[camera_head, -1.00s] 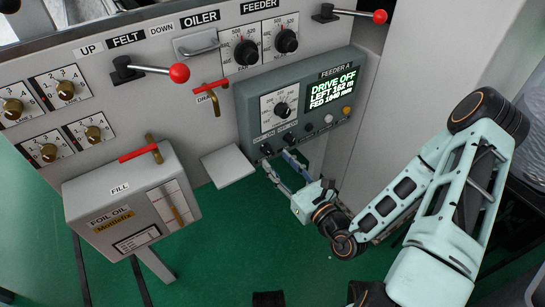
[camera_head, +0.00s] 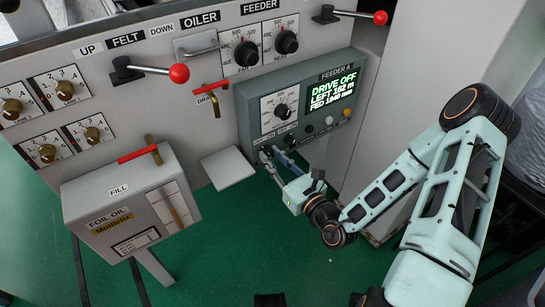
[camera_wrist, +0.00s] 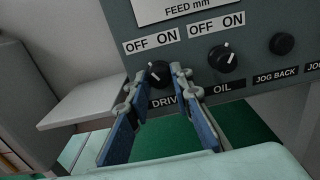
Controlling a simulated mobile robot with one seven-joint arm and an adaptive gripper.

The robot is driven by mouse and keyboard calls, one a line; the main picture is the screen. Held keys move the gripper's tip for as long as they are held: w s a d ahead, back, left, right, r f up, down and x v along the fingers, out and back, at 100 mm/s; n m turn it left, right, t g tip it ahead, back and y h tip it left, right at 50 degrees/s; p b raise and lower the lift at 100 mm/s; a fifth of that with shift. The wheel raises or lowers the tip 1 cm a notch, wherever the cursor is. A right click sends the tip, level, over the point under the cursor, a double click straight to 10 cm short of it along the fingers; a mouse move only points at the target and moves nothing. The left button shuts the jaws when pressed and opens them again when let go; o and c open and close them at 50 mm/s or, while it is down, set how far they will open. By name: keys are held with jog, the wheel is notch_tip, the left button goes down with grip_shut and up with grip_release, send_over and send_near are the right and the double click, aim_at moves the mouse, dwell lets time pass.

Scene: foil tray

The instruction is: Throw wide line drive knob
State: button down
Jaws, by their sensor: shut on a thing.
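The black drive knob (camera_wrist: 158,75) sits on the lower part of the grey Feeder A panel (camera_head: 247,112), above a DRIVE label. Its white mark points up and left, toward OFF. My gripper (camera_wrist: 163,76) is shut on this knob, with one finger at each side. In the head view my gripper (camera_head: 268,154) is at the panel's lower left, and its fingertips largely hide the knob. The panel's screen (camera_head: 332,90) reads DRIVE OFF, LEFT 162 m, with a FED line in mm below.
The oil knob (camera_wrist: 222,58) stands close to the right of my fingers, with a jog back button (camera_wrist: 281,44) beyond it. A pale flat shelf (camera_head: 228,168) juts out to the left. The foil oil box (camera_head: 130,205) stands farther left. Green floor lies open below.

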jog(key=shift+r+m+p, duration=0.1)
jog(key=shift+m+p, duration=0.2)
jog(key=shift+p, duration=0.25)
jog(key=shift+r+m+p, duration=0.1)
jog(key=shift+m+p, duration=0.5)
jog(key=shift+p, duration=0.25)
jog(key=m+p, duration=0.2)
jog(key=p, duration=0.1)
jog(key=shift+m, duration=0.3)
jog(key=m+p, duration=0.3)
jog(key=shift+f+m+p, duration=0.2)
jog(key=shift+m+p, duration=1)
jog(key=shift+m, duration=1)
jog(key=c, duration=1.7)
grip_release()
jog(key=shift+s, duration=0.1)
